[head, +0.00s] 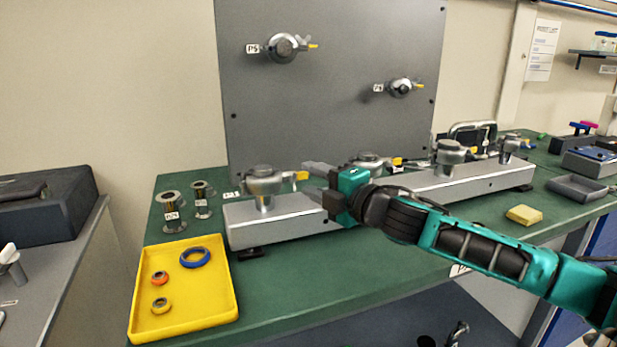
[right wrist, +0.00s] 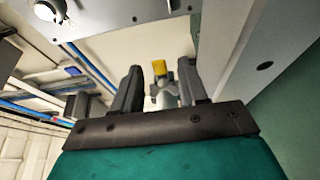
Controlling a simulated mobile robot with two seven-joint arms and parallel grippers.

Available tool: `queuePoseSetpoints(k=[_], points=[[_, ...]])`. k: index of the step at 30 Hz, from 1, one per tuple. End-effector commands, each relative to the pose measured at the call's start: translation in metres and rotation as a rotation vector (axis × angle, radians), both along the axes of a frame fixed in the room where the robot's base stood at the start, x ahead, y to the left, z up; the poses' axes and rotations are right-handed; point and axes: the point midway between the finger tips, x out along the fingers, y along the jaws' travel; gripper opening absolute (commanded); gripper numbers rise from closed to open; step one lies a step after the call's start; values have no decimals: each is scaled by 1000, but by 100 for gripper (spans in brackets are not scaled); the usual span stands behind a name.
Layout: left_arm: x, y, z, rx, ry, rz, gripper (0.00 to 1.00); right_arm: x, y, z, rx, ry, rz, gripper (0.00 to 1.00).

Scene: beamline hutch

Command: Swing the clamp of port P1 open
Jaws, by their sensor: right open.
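The leftmost port on the silver manifold has a metal clamp (head: 264,180) around it, with a yellow-tipped wing nut (head: 301,176) on its right side. A small white label stands to its left; I cannot read it surely as P1. My right gripper (head: 311,182) comes in from the right, open, with its fingers pointing at the wing nut. In the right wrist view the yellow tip (right wrist: 159,67) shows between the open fingers (right wrist: 160,82), apparently beyond them. Contact cannot be told. The clamp looks closed. My left gripper is not in view.
A grey panel (head: 330,110) with two more clamped ports rises behind the manifold (head: 285,222). A yellow tray (head: 143,290) with rings and two loose metal fittings stand at the left. A yellow block (head: 524,215) lies at the right. The green bench front is clear.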

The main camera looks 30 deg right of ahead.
Motion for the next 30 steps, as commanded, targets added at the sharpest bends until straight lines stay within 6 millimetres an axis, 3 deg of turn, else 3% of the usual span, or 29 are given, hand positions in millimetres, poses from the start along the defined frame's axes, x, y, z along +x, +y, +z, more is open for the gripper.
queuePoseSetpoints(k=[9, 20, 30], points=[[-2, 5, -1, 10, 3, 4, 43, 17, 3, 1, 0, -1, 1, 43], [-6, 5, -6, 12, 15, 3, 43, 18, 4, 0, -1, 0, 2, 42], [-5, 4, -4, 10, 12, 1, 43, 18, 4, 0, -1, 0, 2, 9]])
